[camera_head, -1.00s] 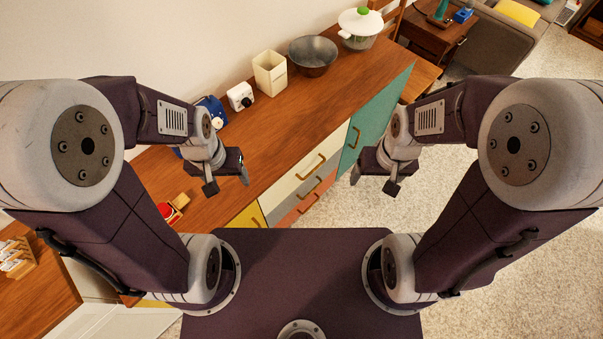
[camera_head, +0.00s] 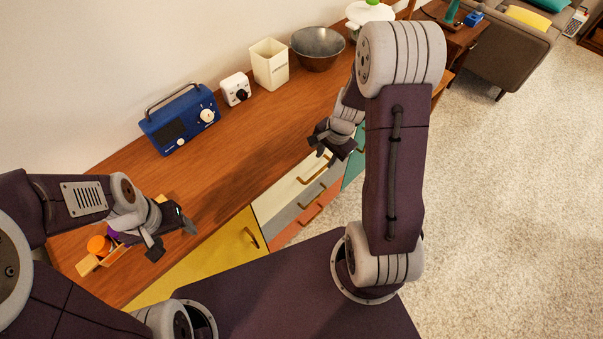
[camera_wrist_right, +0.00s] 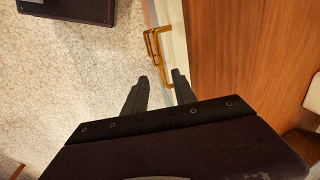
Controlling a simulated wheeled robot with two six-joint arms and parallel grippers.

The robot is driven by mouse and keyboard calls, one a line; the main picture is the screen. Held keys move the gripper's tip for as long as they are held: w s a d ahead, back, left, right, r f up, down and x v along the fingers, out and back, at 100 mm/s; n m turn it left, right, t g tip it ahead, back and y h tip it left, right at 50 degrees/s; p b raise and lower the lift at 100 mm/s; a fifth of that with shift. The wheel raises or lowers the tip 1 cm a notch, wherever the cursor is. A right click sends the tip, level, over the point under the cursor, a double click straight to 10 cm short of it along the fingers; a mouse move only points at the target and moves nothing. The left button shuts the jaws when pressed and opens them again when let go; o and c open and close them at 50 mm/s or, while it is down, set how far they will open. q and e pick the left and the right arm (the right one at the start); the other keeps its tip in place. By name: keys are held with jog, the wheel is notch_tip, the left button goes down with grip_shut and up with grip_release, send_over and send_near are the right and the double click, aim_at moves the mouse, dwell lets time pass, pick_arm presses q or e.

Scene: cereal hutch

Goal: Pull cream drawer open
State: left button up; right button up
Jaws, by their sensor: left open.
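The cream drawer (camera_head: 278,203) is the top one of the stack in the cabinet front and looks shut. Its brass handle (camera_head: 316,170) faces outward, and shows in the right wrist view (camera_wrist_right: 154,42) ahead of the fingertips. My right gripper (camera_head: 327,156) is over the counter's front edge by this handle. My left gripper (camera_head: 173,237) is open and empty above the counter's left part, away from the cream drawer.
Below the cream drawer are a grey drawer (camera_head: 299,205) and an orange drawer (camera_head: 288,236). A yellow door (camera_head: 205,258) is left, a teal door (camera_head: 354,170) right. A blue radio (camera_head: 180,120), white timer, cream canister and metal bowl (camera_head: 317,48) stand at the counter's back.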

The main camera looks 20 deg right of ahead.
aim_at(319, 172)
pick_arm(q)
jog(key=shift+a, duration=0.1)
notch_tip(319, 172, down, 4)
jog(key=b, duration=0.4)
jog(key=shift+f, duration=0.1)
pick_arm(e)
jog(key=f, duration=0.3)
jog(key=w+f, duration=0.1)
jog(key=f, duration=0.5)
jog(key=shift+w+a+f, duration=0.1)
jog(key=shift+w+a, duration=0.25)
jog(key=shift+w, duration=0.05)
grip_shut()
